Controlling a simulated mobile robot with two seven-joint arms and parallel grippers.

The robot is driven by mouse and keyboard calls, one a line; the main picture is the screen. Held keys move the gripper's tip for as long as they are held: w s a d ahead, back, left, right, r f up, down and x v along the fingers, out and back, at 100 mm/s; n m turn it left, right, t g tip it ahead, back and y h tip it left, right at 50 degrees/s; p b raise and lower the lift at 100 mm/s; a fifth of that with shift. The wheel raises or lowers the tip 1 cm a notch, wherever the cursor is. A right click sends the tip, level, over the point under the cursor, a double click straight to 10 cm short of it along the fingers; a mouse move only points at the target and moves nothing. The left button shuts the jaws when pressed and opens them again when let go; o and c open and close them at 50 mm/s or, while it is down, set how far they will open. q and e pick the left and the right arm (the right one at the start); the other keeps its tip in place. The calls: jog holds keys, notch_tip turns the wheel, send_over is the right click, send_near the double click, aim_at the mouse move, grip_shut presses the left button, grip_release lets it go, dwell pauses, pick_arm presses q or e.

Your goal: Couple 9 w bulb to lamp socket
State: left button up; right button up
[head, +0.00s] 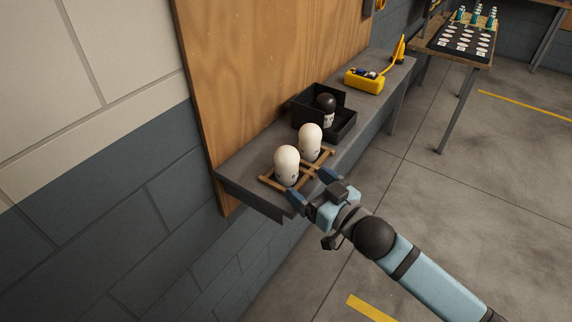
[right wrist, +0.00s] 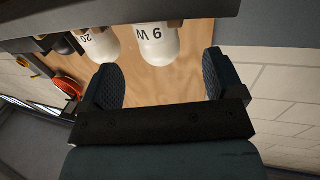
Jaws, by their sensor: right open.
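The 9 W bulb (head: 287,163) is white with a rounded top and stands in a wooden rack (head: 269,183) at the near end of the grey shelf. Its "9 W" label shows in the right wrist view (right wrist: 157,42), between and beyond my fingers. A second white bulb (head: 310,138), marked "20" in the right wrist view (right wrist: 100,44), stands just behind it. My right gripper (head: 309,184) is open and empty at the rack's front edge, apart from both bulbs. I cannot make out the lamp socket. My left gripper is not in view.
A black open box (head: 343,128) holding a dark-topped bulb (head: 326,108) is farther along the shelf (head: 236,173). A yellow device (head: 364,80) lies beyond it. A wooden panel (head: 245,70) rises behind. A table (head: 475,62) stands at the upper right; the floor between is clear.

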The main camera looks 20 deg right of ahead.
aim_at(295, 170)
jog(key=x, duration=0.2)
jog(key=shift+w+a, duration=0.1)
jog(key=shift+w, duration=0.25)
jog(key=p+x, duration=0.1)
jog(key=x, duration=0.3)
jog(key=shift+w+r, duration=0.15)
jog(key=shift+w+a, duration=0.1)
jog(key=shift+w, duration=0.35)
jog(key=c, duration=1)
jog(key=shift+c, duration=0.2)
jog(key=shift+s, duration=0.1)
jog(key=s+d+r, duration=0.1)
jog(key=s+r, duration=0.1)
jog(key=s, duration=0.2)
jog(key=s+d+r, duration=0.2)
jog(key=s+r, duration=0.1)
jog(key=s, duration=0.1)
jog(key=s+d+r, duration=0.2)
jog(key=s, duration=0.1)
jog(key=shift+s+r, duration=0.15)
jog(key=shift+s, duration=0.25)
jog(key=shift+c, duration=0.8)
jog(key=w+d+m+t+h, duration=0.1)
jog(key=w+d+m+h, duration=0.2)
jog(key=w+h, duration=0.3)
jog(key=shift+r+m+h, duration=0.3)
jog(key=shift+m+h, duration=0.2)
jog(key=shift+m, duration=0.3)
